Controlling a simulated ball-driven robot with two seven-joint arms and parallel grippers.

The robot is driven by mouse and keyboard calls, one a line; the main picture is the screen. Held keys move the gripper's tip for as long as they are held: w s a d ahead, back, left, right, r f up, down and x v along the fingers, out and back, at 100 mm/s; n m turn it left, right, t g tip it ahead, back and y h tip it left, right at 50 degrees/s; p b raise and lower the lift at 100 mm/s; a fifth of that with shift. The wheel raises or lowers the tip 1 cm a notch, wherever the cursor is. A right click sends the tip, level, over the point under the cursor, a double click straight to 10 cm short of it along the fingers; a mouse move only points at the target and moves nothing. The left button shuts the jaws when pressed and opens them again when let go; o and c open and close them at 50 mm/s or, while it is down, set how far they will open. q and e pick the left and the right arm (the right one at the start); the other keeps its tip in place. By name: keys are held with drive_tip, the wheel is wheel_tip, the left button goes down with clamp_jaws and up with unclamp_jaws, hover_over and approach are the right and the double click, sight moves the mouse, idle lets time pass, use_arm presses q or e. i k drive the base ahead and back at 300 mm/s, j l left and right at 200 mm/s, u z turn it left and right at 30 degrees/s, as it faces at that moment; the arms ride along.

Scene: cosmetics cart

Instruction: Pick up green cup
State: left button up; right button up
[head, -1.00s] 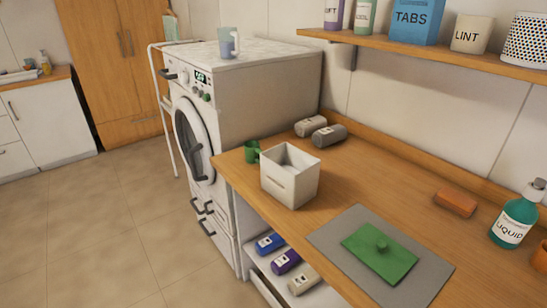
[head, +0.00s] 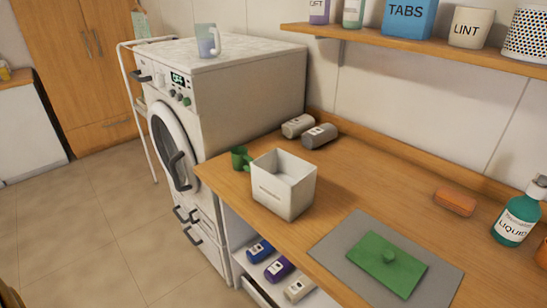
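A small green cup (head: 240,158) stands on the wooden counter near its left end, beside the washing machine. A white open box (head: 284,184) stands just right of it, close in front of the cup's right side. Neither of my grippers shows in the head view.
A washing machine (head: 243,88) with a clear bluish mug (head: 207,41) on top stands left of the wooden counter (head: 370,190). A shelf (head: 420,54) overhangs the back.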

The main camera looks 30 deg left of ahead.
sight(240, 157)
drive_tip(key=i+j+z, duration=0.1)
drive_tip(key=j+z, duration=0.3)
drive_tip(key=j, duration=0.7)
drive_tip(key=k+j+z, duration=0.1)
drive_tip(key=j+z, duration=0.3)
drive_tip(key=j, duration=0.65)
